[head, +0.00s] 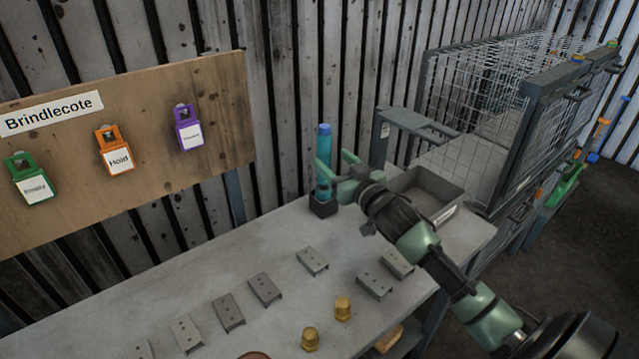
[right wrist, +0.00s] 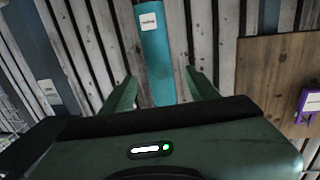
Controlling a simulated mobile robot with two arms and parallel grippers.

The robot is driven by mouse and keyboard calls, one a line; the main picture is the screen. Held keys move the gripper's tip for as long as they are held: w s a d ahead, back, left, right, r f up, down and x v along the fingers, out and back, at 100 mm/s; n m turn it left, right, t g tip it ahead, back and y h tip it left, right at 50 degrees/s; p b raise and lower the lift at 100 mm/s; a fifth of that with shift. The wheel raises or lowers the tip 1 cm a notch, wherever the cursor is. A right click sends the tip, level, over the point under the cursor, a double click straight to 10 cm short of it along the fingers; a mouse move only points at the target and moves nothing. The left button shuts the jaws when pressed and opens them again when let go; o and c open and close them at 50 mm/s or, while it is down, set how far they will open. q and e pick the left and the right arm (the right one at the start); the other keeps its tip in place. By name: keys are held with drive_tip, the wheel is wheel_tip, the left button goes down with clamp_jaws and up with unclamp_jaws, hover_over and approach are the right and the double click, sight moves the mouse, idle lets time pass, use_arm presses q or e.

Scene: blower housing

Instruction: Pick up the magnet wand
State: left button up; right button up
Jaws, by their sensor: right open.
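The magnet wand, a teal cylinder with a blue top (head: 324,143), stands upright in a small black holder (head: 323,207) at the back of the bench. My right gripper (head: 336,163) is open at the wand, its two green fingers pointing toward it. In the right wrist view the wand (right wrist: 156,45), with a white label, rises between the open fingers, with a gap on each side. I cannot tell how deep it sits between them. My left gripper is not in view.
The grey bench (head: 240,267) holds several metal brackets (head: 265,288) and two brass pieces (head: 343,307). A grey bin (head: 425,193) stands just right of my gripper. A wooden board (head: 215,105) with coloured tags is at the left, a wire cage (head: 500,85) at the right.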

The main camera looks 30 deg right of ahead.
sight(328, 156)
drive_tip(key=shift+w+d+f, duration=0.1)
drive_tip(key=shift+w+f, duration=0.1)
drive_tip(key=shift+w, duration=0.4)
drive_tip(key=shift+w+d+f, duration=0.1)
drive_tip(key=shift+w+f, duration=0.05)
drive_tip(key=shift+w, duration=0.4)
drive_tip(key=shift+w+p, duration=0.3)
drive_tip(key=shift+w, duration=0.05)
drive_tip(key=shift+w+r+p, duration=0.3)
drive_tip(key=shift+w, duration=0.15)
drive_tip(key=w+p, duration=0.1)
drive_tip(key=w, duration=0.2)
drive_tip(key=shift+w+d, duration=0.15)
drive_tip(key=shift+w, duration=0.15)
drive_tip(key=shift+w+f, duration=0.15)
drive_tip(key=shift+w, duration=0.3)
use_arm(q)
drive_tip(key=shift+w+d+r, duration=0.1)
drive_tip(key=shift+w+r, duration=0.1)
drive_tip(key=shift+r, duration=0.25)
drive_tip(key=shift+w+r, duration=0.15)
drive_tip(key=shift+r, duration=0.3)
use_arm(e)
drive_tip(key=shift+s, duration=0.1)
clamp_jaws()
